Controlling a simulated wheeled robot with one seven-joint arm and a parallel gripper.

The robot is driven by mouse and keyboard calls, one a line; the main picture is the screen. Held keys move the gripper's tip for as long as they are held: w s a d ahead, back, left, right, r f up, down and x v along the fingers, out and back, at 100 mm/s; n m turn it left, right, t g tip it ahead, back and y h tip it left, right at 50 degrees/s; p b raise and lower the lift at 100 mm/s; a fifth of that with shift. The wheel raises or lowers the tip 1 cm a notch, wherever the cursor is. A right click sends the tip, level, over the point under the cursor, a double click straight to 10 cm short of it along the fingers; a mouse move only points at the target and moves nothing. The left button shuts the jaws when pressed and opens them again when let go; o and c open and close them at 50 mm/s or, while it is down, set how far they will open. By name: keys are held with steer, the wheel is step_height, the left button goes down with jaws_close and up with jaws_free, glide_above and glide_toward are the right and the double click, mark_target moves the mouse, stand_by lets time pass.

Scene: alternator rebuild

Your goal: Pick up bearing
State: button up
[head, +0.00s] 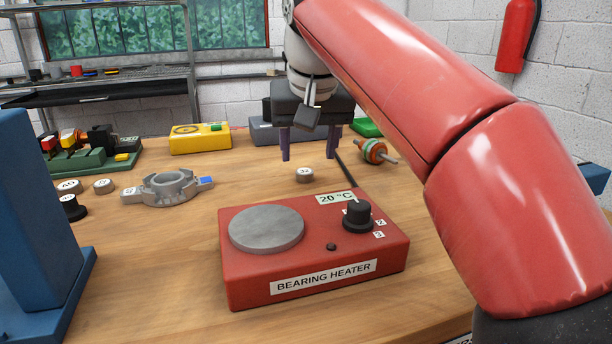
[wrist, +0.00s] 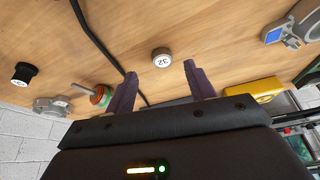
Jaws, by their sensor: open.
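A small round metal piece with a white numbered top (head: 305,175), which looks like the bearing, sits on the wooden bench behind the red bearing heater. It also shows in the wrist view (wrist: 162,57), with a label that seems to read 32. My gripper (head: 308,158) is open and empty, its two purple fingers pointing down near the piece. In the wrist view the gripper (wrist: 160,70) has the piece lined up between its fingertips but a little beyond them, apart from both.
The red bearing heater (head: 330,270) reads 20 °C, its round plate (head: 266,230) bare. A striped rotor (head: 374,152) lies right of the gripper. A grey housing (head: 168,188) and several labelled round pieces (head: 104,186) lie left. A yellow box (head: 200,139) stands behind.

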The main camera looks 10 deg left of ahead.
mark_target(305, 171)
steer(key=x, duration=0.3)
steer(key=b+x, duration=0.1)
steer(key=x, duration=0.1)
steer(key=shift+w+a+r, duration=0.1)
steer(key=shift+w+a, duration=0.15)
steer(key=shift+r, duration=0.1)
steer(key=c, duration=1.1)
steer(key=shift+o, duration=0.2)
steer(key=shift+r, duration=0.1)
step_height(305, 171, up, 7)
steer(key=p, duration=0.3)
steer(key=shift+a+r+p, duration=0.1)
steer(key=shift+r+p, duration=0.05)
steer(key=shift+p, duration=0.15)
steer(key=shift+r, duration=1.2)
